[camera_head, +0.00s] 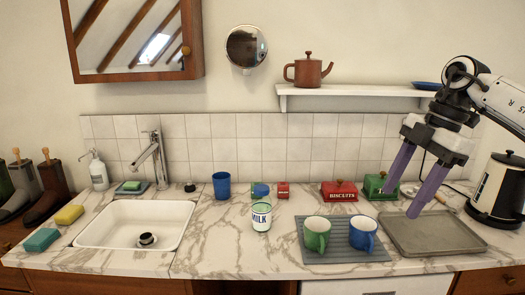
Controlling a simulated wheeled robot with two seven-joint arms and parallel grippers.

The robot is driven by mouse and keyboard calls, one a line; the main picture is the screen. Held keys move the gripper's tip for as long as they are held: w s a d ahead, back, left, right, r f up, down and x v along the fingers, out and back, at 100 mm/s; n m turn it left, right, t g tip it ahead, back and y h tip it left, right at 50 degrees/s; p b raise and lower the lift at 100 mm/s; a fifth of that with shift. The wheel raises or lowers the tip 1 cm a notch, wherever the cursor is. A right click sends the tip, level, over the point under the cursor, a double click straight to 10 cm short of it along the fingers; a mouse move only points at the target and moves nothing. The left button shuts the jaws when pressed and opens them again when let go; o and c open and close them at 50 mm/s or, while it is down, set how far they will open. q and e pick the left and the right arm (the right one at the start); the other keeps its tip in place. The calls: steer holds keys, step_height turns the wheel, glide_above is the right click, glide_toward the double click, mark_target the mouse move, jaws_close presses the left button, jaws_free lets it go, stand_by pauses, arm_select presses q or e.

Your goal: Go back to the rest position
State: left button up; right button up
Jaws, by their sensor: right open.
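My right gripper (407,199) hangs at the right of the head view. Its two purple fingers point down and left and stand apart, with nothing between them. It is in front of the green box (375,187) and above the back left part of the grey tray (455,243). I cannot tell whether the fingertips touch anything. My left gripper is not in view.
A green mug (316,236) and a blue mug (363,233) stand on a grey mat (320,257). A milk glass (261,217), a blue cup (222,185) and a red biscuit box (339,191) stand left of my gripper. A kettle (499,189) stands at right.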

steer(key=s+a+f+n+t+y, duration=0.1)
steer(key=s+a+f+y, duration=0.1)
steer(key=a+f+y, duration=0.65)
steer(key=s+a+f+n+t+y, duration=0.15)
steer(key=a+f+y, duration=0.25)
steer(key=a+f, duration=0.85)
steer(key=s+d+f+m+t+h, duration=0.4)
steer(key=d+f+m+t+h, duration=0.15)
steer(key=f+m, duration=0.2)
steer(key=s+d+f+m+t+h, duration=0.4)
steer(key=s+d+f+m, duration=0.15)
steer(key=f, duration=0.35)
steer(key=s+d+f+m+g+h, duration=0.1)
steer(key=s+d+f+g+h, duration=0.1)
steer(key=s+d+f, duration=0.3)
steer(key=s+d+f+m+g+h, duration=0.1)
steer(key=s+d+f, duration=0.1)
steer(key=s, duration=0.5)
steer(key=s+d+f+m+g+h, duration=0.1)
steer(key=s+d+f+g+h, duration=0.1)
steer(key=s+d+f, duration=0.3)
steer(key=a+r+m+t+y, duration=0.1)
steer(key=a+m, duration=0.3)
steer(key=a, duration=1)
steer(key=shift+r+m, duration=0.35)
